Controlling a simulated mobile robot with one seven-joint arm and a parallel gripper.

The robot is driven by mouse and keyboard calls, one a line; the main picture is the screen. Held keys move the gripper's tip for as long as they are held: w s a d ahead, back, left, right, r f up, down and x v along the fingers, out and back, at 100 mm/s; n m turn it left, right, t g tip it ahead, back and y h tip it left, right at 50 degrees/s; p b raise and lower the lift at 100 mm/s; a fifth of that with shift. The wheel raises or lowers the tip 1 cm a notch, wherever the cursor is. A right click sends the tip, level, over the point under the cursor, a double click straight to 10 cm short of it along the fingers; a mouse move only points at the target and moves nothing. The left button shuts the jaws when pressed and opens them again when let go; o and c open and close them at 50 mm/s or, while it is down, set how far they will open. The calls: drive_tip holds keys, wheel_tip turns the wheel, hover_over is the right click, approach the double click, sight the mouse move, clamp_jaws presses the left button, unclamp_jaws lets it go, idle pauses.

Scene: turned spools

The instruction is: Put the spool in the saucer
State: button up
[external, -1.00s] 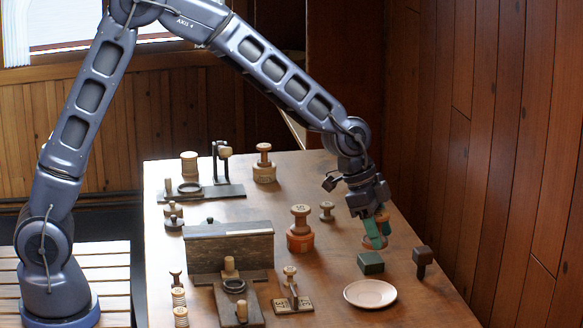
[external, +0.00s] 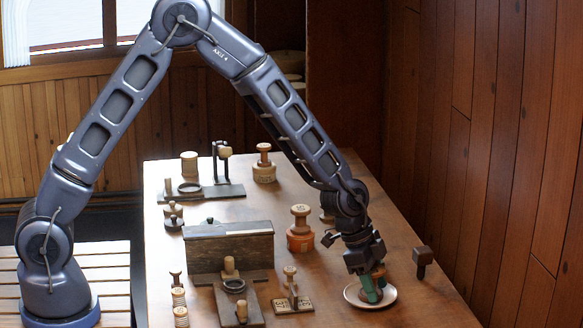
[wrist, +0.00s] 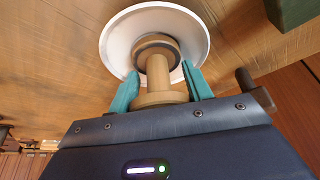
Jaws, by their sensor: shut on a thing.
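The spool (wrist: 158,72) is turned pale wood with a dark band at its far end. My gripper (wrist: 160,88) is shut on it, with a teal finger on either side. The white saucer (wrist: 118,38) lies behind the spool in the wrist view, and the spool is over its middle. In the external view my gripper (external: 371,287) is down at the saucer (external: 388,301), its fingertips low over the dish. The fingers hide much of the spool there. I cannot tell whether the spool touches the saucer.
A dark wooden peg (external: 422,258) stands right of the saucer. An orange-based spool (external: 300,230) and a long wooden box (external: 228,250) stand to the left. The table's front right is clear.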

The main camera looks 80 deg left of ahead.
drive_tip(key=shift+f, duration=0.1)
drive_tip(key=o, duration=0.7)
drive_tip(key=v, duration=1.2)
drive_tip(key=s+r+n, duration=0.3)
drive_tip(key=s+r, duration=1.4)
drive_tip(key=s, duration=0.2)
drive_tip(key=s+a+r+n+y, duration=0.1)
drive_tip(key=s+a+r+n, duration=0.1)
drive_tip(key=s, duration=1)
drive_tip(key=s+a+r+n+t+y, duration=0.1)
drive_tip(key=s+a, duration=0.1)
drive_tip(key=s, duration=1)
drive_tip(key=shift+r+n, duration=0.35)
drive_tip(key=shift+n, duration=0.05)
